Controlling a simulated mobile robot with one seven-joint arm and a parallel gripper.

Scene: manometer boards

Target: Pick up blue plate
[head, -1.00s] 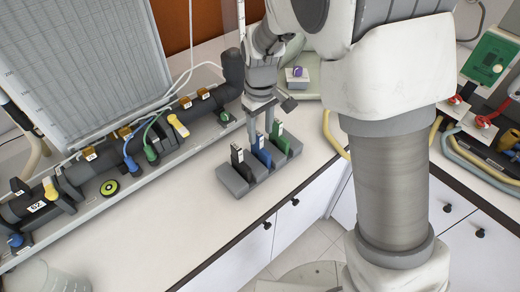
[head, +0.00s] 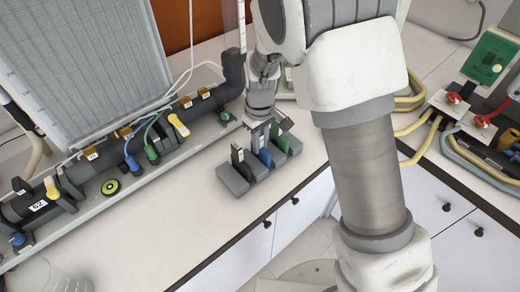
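The blue plate (head: 265,157) stands upright in the middle slot of a grey holder (head: 233,183) on the white counter. My gripper (head: 263,136) points down right at the top of the blue plate. Its fingers overlap the plate's upper part in the picture, and they are too small to show whether they are apart or touch it.
A dark pipe manifold (head: 105,160) with coloured valves runs along the left behind the holder. A yellow-green ring (head: 110,187) lies beside it. The counter (head: 170,230) in front is clear. A second board with hoses (head: 485,120) stands at the right.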

